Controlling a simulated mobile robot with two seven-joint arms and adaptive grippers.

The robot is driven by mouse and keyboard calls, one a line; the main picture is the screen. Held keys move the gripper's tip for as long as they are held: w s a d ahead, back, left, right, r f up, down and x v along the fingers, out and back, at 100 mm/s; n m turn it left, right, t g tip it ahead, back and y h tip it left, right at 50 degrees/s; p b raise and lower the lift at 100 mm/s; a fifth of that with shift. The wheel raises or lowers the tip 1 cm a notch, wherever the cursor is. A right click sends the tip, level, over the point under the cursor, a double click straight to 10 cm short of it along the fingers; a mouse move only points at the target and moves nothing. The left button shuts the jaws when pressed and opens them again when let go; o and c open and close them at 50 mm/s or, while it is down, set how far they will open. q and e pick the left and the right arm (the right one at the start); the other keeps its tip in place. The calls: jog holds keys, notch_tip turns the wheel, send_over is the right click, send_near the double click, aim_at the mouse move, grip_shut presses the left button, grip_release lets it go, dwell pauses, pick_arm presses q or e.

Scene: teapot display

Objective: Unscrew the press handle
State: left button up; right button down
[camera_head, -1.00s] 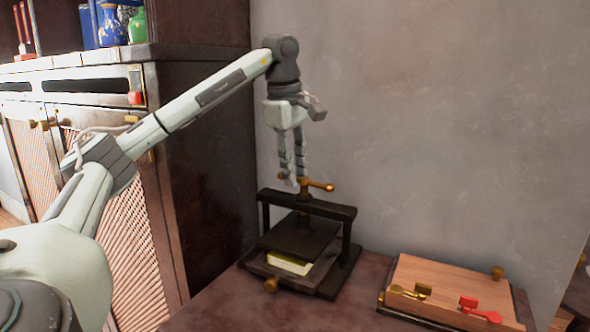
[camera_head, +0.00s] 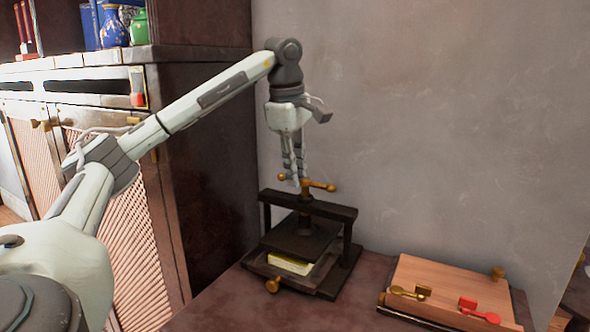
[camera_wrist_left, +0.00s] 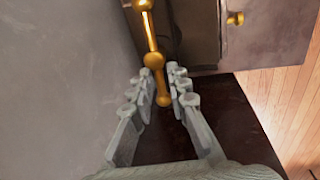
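The press (camera_head: 330,211) is a dark frame on the table against the wall, with a dark plate above a yellowish book (camera_head: 291,265). Its brass handle (camera_head: 319,186) is a crossbar with ball ends on top of the screw. My left gripper (camera_head: 297,183) hangs from above, fingers down at the left part of this bar. In the left wrist view, the brass bar (camera_wrist_left: 153,60) runs between the fingers of my left gripper (camera_wrist_left: 160,69). The fingers are apart, with gaps beside the bar; contact is unclear. My right gripper is not visible.
A wooden board (camera_head: 450,285) with brass and red fittings lies on the table to the right of the press. A dark cabinet (camera_head: 205,150) stands close on the left, with vases and books on its shelf. The grey wall (camera_head: 430,120) is close behind.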

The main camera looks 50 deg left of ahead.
pick_arm(q)
jog(key=shift+o, duration=1)
jog(key=shift+d, duration=0.1)
notch_tip(320, 180, up, 12)
jog(key=s, duration=0.2)
jog(key=shift+d, duration=0.3)
jog(key=shift+s+f, duration=0.15)
jog(key=shift+f, duration=0.05)
